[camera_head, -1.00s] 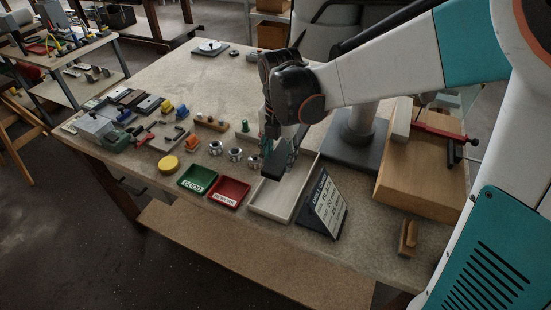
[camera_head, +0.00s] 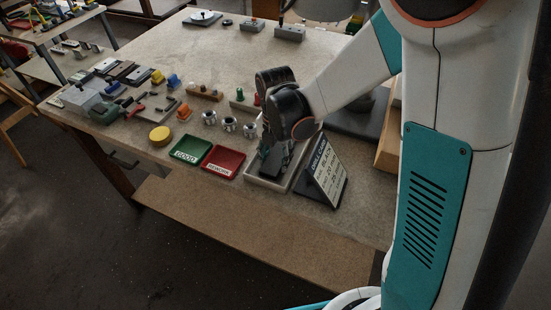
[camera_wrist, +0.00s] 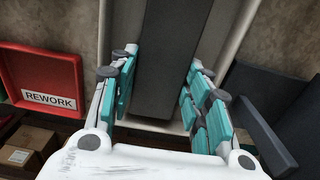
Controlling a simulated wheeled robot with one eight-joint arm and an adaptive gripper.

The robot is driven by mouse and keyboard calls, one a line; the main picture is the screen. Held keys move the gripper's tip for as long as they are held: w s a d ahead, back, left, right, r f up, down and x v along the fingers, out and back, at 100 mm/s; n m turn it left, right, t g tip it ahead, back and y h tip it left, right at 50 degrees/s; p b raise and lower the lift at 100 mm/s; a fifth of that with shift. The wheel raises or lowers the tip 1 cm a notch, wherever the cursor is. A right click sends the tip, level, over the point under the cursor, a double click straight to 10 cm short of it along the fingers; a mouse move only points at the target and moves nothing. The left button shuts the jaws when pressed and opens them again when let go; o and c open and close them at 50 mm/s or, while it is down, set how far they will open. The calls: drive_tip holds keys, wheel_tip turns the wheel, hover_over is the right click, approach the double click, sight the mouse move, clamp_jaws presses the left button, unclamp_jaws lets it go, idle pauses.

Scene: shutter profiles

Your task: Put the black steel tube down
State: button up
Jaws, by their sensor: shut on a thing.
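The black steel tube (camera_head: 270,165) is a long dark bar between the fingers of my gripper (camera_head: 277,153). It is low in or just over the pale tray (camera_head: 266,185), lying along it. I cannot tell whether it touches the tray floor. In the wrist view the tube (camera_wrist: 167,65) runs away from me between the teal finger pads of my gripper (camera_wrist: 163,80), within the pale tray walls (camera_wrist: 235,28). My gripper hides part of the tube and the tray's far end in the head view.
A red REWORK tray (camera_head: 223,162) and a green GOOD tray (camera_head: 190,149) stand left of the pale tray. A dark sign board (camera_head: 322,172) stands close on its right. Several metal rings (camera_head: 229,124) stand behind. The table's front edge is near.

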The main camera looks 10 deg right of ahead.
drive_tip(key=o, duration=1.5)
drive_tip(key=shift+f, duration=0.1)
wheel_tip(320, 180, up, 12)
drive_tip(key=p, duration=0.4)
drive_tip(key=s+d+r+m+t, duration=0.3)
drive_tip(key=s+d+r+m, duration=0.2)
drive_tip(key=m, duration=0.9)
drive_tip(key=s+d+r+m+t, duration=0.4)
drive_tip(key=s+m, duration=0.6)
drive_tip(key=m, duration=0.5)
wheel_tip(320, 180, up, 2)
drive_tip(key=shift+s+d+r, duration=0.1)
drive_tip(key=shift+s+d, duration=0.1)
drive_tip(key=shift+d, duration=0.6)
